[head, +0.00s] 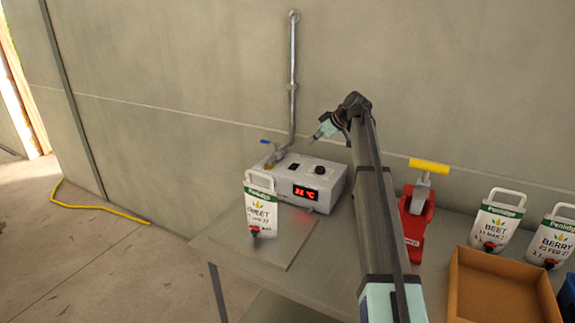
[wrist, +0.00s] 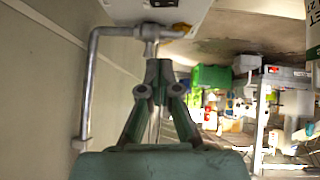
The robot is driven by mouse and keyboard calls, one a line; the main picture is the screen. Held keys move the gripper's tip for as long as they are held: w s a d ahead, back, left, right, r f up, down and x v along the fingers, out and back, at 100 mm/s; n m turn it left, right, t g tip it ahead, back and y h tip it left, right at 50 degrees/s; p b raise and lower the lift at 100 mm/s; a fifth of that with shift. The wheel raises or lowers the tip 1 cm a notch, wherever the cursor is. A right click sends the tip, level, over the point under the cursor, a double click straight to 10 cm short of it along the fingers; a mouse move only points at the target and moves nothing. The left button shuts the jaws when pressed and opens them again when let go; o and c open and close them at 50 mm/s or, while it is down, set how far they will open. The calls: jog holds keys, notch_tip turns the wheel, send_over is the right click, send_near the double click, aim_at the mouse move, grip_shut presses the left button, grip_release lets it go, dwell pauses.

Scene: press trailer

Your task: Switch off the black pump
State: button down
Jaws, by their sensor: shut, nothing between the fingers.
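I cannot make out a black pump in either view. A white box (head: 318,190) with a red lit display (head: 305,193) stands on the table against the wall. A small black switch (head: 294,167) and a black knob (head: 320,170) sit on its top. My gripper (head: 316,136) is above the box, apart from it, pointing left and down. In the wrist view my gripper (wrist: 159,64) is shut and empty, with its fingertips below part of a white body (wrist: 160,10) in the picture.
A blue-handled valve (head: 268,142) and wall pipe (head: 292,85) are left of my gripper. A labelled pouch (head: 261,205) stands in front of the box. A red device (head: 416,222) with a yellow handle, more pouches (head: 496,222) and a cardboard box (head: 495,290) are on the right.

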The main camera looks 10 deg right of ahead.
jog(key=shift+r, duration=0.1)
jog(key=shift+w, duration=0.1)
jog(key=p, duration=0.3)
send_over(296, 166)
jog(key=f, duration=0.6)
jog(key=shift+s+d+f, duration=0.15)
jog(key=shift+s+f, duration=0.05)
jog(key=f, duration=0.1)
jog(key=f+p, duration=0.1)
jog(key=f, duration=0.1)
jog(key=shift+w+f, duration=0.15)
jog(key=shift+w, duration=0.15)
jog(key=shift+f+p, duration=0.3)
jog(key=shift+f, duration=0.4)
